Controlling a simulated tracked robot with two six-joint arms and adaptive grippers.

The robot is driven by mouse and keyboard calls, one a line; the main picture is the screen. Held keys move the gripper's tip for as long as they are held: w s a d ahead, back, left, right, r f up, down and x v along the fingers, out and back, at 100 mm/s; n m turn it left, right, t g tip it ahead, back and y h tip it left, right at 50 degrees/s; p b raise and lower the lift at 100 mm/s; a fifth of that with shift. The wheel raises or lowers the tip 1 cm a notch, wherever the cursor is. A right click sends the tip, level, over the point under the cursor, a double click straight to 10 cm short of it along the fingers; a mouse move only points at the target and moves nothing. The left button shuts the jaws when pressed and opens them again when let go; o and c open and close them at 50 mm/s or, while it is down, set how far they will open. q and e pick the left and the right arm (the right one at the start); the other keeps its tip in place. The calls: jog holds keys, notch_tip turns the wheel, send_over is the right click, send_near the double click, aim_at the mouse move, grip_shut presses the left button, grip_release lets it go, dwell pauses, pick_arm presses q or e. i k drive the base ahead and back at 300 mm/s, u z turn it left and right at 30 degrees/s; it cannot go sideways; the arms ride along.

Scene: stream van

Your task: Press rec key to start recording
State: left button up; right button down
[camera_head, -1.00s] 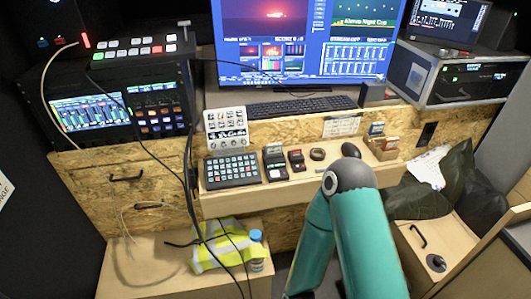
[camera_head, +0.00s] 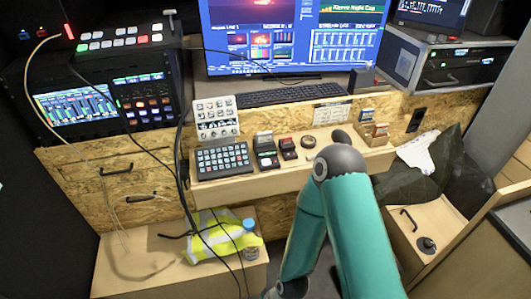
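A dark keypad (camera_head: 222,163) with rows of pale keys lies on the wooden shelf below the monitor. I cannot read a rec label on any key at this size. One of my teal arms rises from the bottom edge at right centre. Its dark elbow covers part of the shelf to the right of the keypad, and its forward link runs down to the bottom edge. No fingertips of either gripper show.
A monitor (camera_head: 300,35) and a black keyboard (camera_head: 290,94) stand behind the shelf. Small devices (camera_head: 266,152) sit right of the keypad. A dark cable hangs just left of the keypad.

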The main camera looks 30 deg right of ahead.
aim_at(122, 31)
jog(key=u, duration=0.5)
jog(key=i, duration=0.15)
jog(key=z, duration=2.4)
jog(key=k, duration=1.35)
jog(key=u, duration=1.05)
jog(key=i, duration=1.45)
jog(key=u, duration=0.45)
